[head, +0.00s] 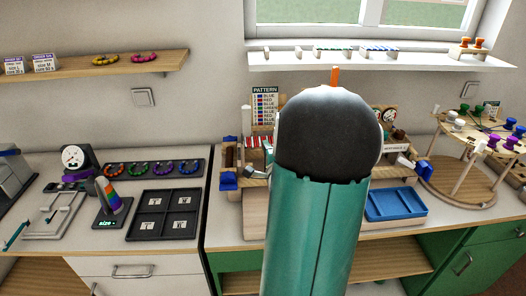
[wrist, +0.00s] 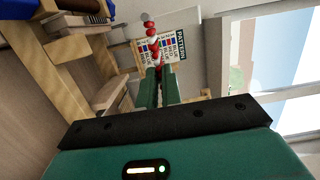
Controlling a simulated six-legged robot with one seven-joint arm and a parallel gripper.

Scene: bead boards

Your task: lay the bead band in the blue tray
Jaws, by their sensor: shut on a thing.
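The blue tray (head: 395,205) lies on the right-hand counter, just right of my arm in the head view, and looks empty. My gripper (wrist: 160,72) shows in the wrist view with its two green fingers close together. It is shut on the bead band (wrist: 151,30), a short row of red and white beads that sticks out past the fingertips. The part of the band between the fingers is mostly hidden. In the head view my arm hides the gripper and the band.
A pattern card (head: 265,107) stands behind a wooden frame (head: 229,153) left of my arm. A round wooden stand (head: 470,193) with several spools is right of the tray. A black sorting tray (head: 163,214) lies on the left counter. A white shelf (head: 385,60) runs below the window.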

